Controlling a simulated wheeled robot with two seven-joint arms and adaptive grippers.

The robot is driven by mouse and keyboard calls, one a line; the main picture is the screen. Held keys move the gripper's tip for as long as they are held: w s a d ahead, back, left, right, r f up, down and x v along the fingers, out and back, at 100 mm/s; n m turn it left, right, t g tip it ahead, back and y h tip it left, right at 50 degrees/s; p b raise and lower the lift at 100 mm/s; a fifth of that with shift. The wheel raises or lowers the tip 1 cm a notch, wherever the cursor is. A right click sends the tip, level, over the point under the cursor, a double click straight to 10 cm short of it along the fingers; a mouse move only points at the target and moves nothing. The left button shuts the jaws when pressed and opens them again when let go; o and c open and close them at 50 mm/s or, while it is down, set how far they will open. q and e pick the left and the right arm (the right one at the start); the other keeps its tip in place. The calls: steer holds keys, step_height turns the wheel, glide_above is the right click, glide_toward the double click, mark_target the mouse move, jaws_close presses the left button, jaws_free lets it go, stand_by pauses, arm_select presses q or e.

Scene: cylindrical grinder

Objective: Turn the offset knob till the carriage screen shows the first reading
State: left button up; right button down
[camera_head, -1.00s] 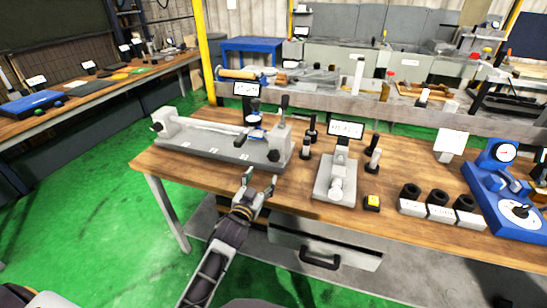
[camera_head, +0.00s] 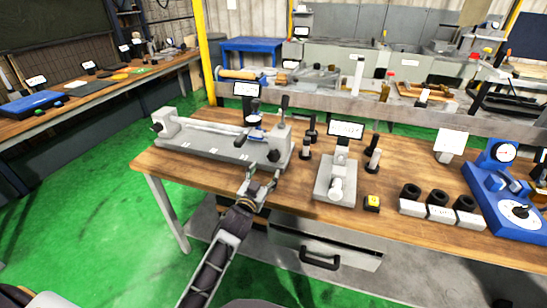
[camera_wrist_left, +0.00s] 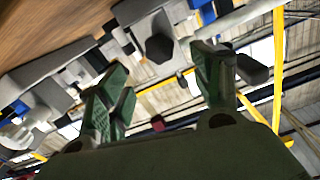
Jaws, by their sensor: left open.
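A long grey fixture (camera_head: 222,145) lies on the wooden bench, with a blue-and-grey carriage (camera_head: 256,134) at its right part. A small dark-framed screen (camera_head: 247,89) stands behind the carriage; its text is too small to read. Which part is the offset knob I cannot tell from the head view. My left gripper (camera_head: 263,177) is open and empty, in front of the fixture's right end and apart from it. In the left wrist view its green-padded fingers (camera_wrist_left: 165,88) are spread, with a dark faceted knob (camera_wrist_left: 160,48) beyond them. My right gripper is not in view.
A grey block fixture (camera_head: 335,185) with a second screen (camera_head: 346,130) stands to the right. A blue gauge stand (camera_head: 500,190) is at far right. The bench's front edge is clear near the gripper.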

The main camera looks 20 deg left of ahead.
mark_target(273, 157)
arm_select(q)
steer(key=shift+w+d, duration=0.2)
steer(key=shift+w, duration=5.2)
steer(key=c, duration=1)
